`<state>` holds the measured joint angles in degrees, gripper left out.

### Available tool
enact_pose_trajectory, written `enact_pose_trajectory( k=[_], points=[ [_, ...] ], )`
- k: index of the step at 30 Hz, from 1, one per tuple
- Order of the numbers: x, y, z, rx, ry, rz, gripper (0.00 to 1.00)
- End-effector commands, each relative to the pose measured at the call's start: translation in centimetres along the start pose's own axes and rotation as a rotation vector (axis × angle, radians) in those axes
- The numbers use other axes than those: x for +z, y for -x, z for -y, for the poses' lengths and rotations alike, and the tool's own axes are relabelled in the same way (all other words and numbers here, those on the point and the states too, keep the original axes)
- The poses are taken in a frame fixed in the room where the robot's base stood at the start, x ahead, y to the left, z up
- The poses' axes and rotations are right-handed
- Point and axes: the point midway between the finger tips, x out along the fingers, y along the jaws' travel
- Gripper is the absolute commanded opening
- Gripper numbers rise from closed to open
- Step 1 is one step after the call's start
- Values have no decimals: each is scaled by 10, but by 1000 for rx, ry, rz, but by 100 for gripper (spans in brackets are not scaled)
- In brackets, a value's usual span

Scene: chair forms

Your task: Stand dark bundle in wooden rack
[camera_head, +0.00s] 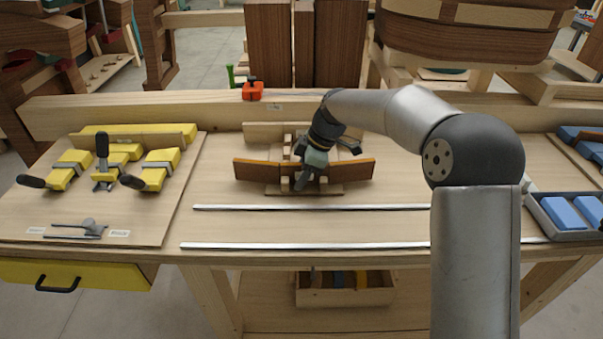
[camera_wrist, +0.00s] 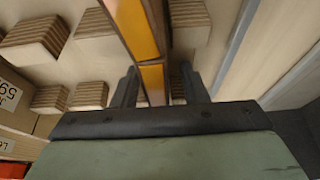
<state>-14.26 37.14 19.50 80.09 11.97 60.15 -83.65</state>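The dark bundle, as I take it, is a long brown bent piece with an orange-brown face (camera_head: 254,170), lying across the middle of the bench. It shows in the wrist view (camera_wrist: 144,32) running from the top down between my fingers. The wooden rack is probably the pale block fixture (camera_head: 262,131) around and behind it; its striped blocks show in the wrist view (camera_wrist: 88,95). My gripper (camera_head: 303,180) points down over the bundle's middle. In the wrist view my gripper (camera_wrist: 158,82) has a finger on each side of the bundle, with a gap visible at the right finger.
Yellow clamps (camera_head: 155,171) lie on a board at the left. Two metal rails (camera_head: 300,246) run along the front of the bench. A grey tray with blue blocks (camera_head: 566,214) is at the right. A red-orange item (camera_head: 252,92) sits on the back beam.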

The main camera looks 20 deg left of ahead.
Motion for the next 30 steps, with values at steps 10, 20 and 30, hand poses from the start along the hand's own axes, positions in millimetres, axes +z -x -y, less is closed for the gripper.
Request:
enact_pose_trajectory(
  k=[10, 20, 30],
  points=[
    [0, 21, -1, 4, 0, 0, 40],
    [0, 102, -1, 6, 0, 0, 40],
    [0, 164, 0, 2, 1, 0, 40]
  ],
)
